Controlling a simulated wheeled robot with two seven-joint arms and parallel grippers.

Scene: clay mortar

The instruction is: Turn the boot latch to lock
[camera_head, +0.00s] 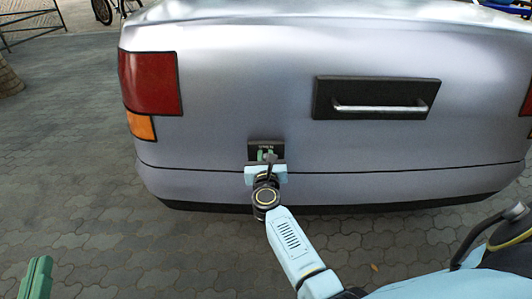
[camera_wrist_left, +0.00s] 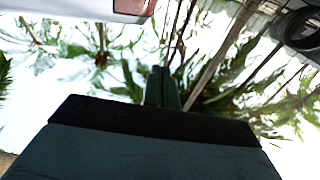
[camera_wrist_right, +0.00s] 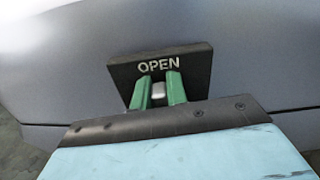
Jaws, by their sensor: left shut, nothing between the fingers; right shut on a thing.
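The boot latch is a dark plate (camera_head: 280,146) on the rear of a silver car, left of the middle. In the right wrist view the plate (camera_wrist_right: 200,66) is tilted and carries the word OPEN. My right gripper (camera_head: 266,156) is at the plate, with its green fingers (camera_wrist_right: 159,88) shut on a small pale latch knob (camera_wrist_right: 158,90) below the lettering. The fingers hide most of the knob. My left gripper (camera_head: 38,278) is low at the far left, away from the car. In the left wrist view its fingers (camera_wrist_left: 162,86) are together and empty.
The silver car boot (camera_head: 220,90) fills the middle, with a handle (camera_head: 380,107) on a dark panel right of the latch. A red tail light (camera_head: 150,84) is at the left. Open paving (camera_head: 70,130) lies left of the car.

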